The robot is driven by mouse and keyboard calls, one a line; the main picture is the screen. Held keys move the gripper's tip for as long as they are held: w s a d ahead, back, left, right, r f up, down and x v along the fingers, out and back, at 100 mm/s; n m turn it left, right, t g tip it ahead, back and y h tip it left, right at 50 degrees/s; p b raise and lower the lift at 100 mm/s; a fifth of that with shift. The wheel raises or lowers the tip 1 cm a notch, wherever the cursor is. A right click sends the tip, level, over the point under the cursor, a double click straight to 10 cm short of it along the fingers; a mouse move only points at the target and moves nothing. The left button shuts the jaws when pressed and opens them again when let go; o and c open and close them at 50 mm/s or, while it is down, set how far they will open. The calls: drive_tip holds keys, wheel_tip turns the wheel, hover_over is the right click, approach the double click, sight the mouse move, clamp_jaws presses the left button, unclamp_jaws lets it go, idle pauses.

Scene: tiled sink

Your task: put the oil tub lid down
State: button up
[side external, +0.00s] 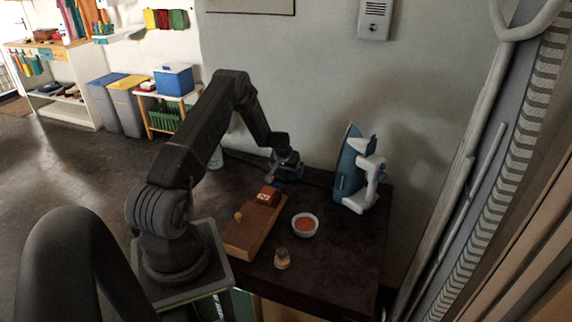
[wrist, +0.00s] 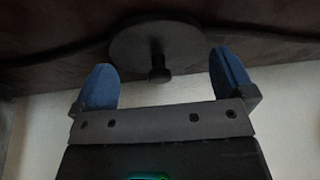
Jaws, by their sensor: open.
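The lid (wrist: 140,42) shows in the wrist view as a dark round disc with a short knob pointing toward my gripper. It lies against the dark tabletop, just beyond the fingertips. My gripper (wrist: 164,72) is open, with one blue finger on each side of the knob and a clear gap to both. In the side view my gripper (side external: 287,168) is low over the back of the table, near the wall; the lid cannot be made out there. I cannot identify the oil tub with certainty in either view.
On the dark table (side external: 345,245) are a wooden block (side external: 250,232) with a peg, a red box (side external: 267,195) at its far end, a white bowl (side external: 305,225) with orange contents and a small jar (side external: 282,259). A blue-white iron (side external: 357,172) stands at the right.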

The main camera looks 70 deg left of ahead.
drive_tip(key=v, duration=1.1)
drive_tip(key=d+r+m+t+h, duration=0.15)
drive_tip(key=d+r+m, duration=0.25)
drive_tip(key=d+r, duration=1.85)
drive_tip(key=s+d+r+m+h, duration=0.1)
drive_tip(key=s+d+r+m, duration=0.1)
drive_tip(key=s+d, duration=0.7)
drive_tip(key=s+d+r+m, duration=0.2)
drive_tip(key=s+d+m, duration=0.1)
drive_tip(key=s+d, duration=0.6)
drive_tip(key=shift+s+d+t+h, duration=0.15)
drive_tip(key=shift+s+t+h, duration=0.05)
drive_tip(key=shift+t+h, duration=0.2)
drive_tip(key=shift+r, duration=0.1)
